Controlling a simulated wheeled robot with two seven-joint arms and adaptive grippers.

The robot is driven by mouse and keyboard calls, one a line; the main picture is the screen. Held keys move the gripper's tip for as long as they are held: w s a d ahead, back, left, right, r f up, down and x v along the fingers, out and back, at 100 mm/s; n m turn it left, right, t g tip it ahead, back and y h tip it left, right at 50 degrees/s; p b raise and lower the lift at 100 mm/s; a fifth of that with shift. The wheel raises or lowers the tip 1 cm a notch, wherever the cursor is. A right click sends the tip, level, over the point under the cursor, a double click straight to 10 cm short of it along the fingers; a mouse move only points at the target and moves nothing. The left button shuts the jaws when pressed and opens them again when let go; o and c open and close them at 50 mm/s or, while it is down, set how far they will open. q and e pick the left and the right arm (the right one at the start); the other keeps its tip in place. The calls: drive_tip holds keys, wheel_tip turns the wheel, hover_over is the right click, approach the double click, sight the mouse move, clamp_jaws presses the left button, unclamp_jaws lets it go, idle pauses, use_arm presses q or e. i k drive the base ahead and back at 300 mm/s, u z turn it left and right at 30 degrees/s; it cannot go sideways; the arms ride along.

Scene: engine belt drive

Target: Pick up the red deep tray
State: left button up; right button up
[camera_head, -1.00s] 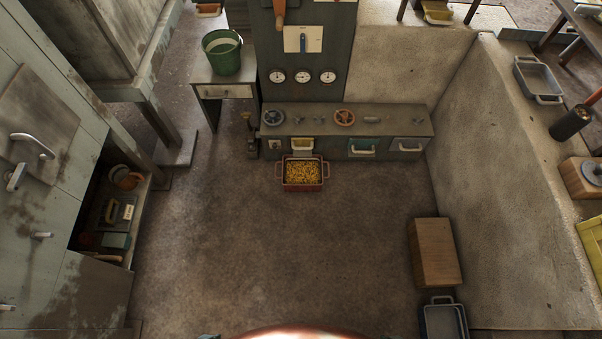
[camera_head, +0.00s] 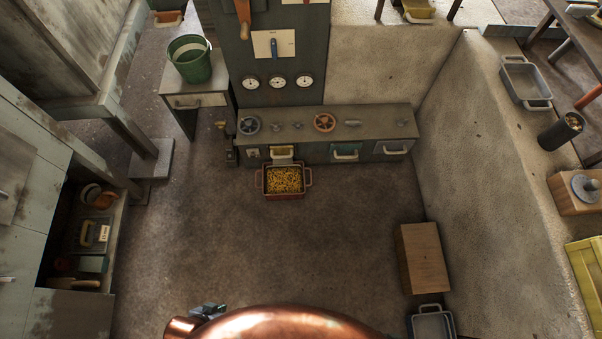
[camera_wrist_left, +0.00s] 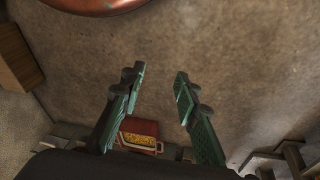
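The red deep tray (camera_head: 284,196) stands on the floor against the front of the low grey bench. It is filled with small yellow pieces and has a handle at each end. In the left wrist view the tray (camera_wrist_left: 140,126) shows small and distant, beyond the fingers and close to the left one. My left gripper (camera_wrist_left: 158,76) is open and empty, its two fingers well apart. In the head view only a small part of the left gripper (camera_head: 208,310) shows at the bottom, far from the tray. My right gripper is in neither view.
The low bench (camera_head: 370,120) with wheels and drawers stands behind the tray. A wooden box (camera_head: 424,258) and a grey tray (camera_head: 433,323) stand at the right. A green bucket (camera_head: 190,62) is on a side table. The floor (camera_head: 270,250) in front is clear.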

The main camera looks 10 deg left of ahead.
sight(280, 182)
drive_tip(key=u, duration=0.3)
drive_tip(key=i, duration=0.95)
drive_tip(key=u, duration=0.6)
